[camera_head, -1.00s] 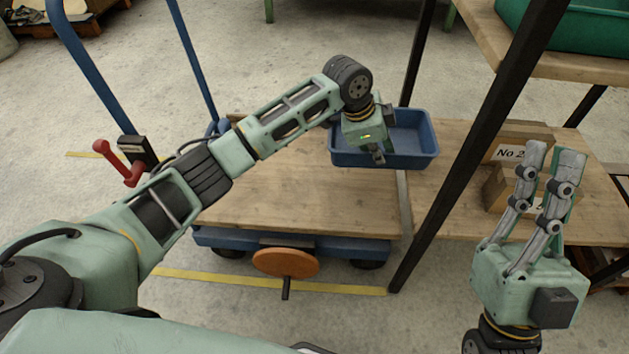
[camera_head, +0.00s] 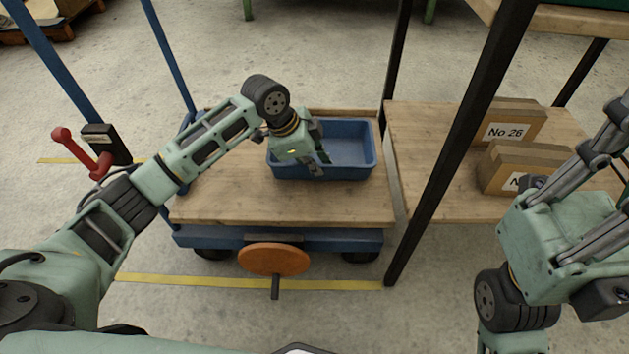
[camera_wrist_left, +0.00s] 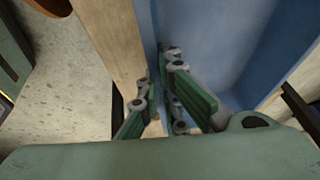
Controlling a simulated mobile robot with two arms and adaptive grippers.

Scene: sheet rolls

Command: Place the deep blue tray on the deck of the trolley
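The deep blue tray (camera_head: 352,172) is over the back right part of the trolley's wooden deck (camera_head: 250,205). I cannot tell whether its bottom touches the deck. My left gripper (camera_head: 318,163) is at the tray's near side, shut on its wall. In the left wrist view the fingers (camera_wrist_left: 162,100) stand on both sides of the blue wall, with the tray's inside (camera_wrist_left: 210,45) to the right. The tray looks empty and level. My right gripper (camera_head: 612,175) is at the right edge, fingers apart and partly out of frame, away from the tray.
A shelf rack with a dark post (camera_head: 445,150) stands close to the trolley's right side. Its lower wooden board (camera_head: 430,120) holds cardboard boxes (camera_head: 505,122). The trolley has blue handle posts (camera_head: 168,55) at left. The deck's left and front parts are clear.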

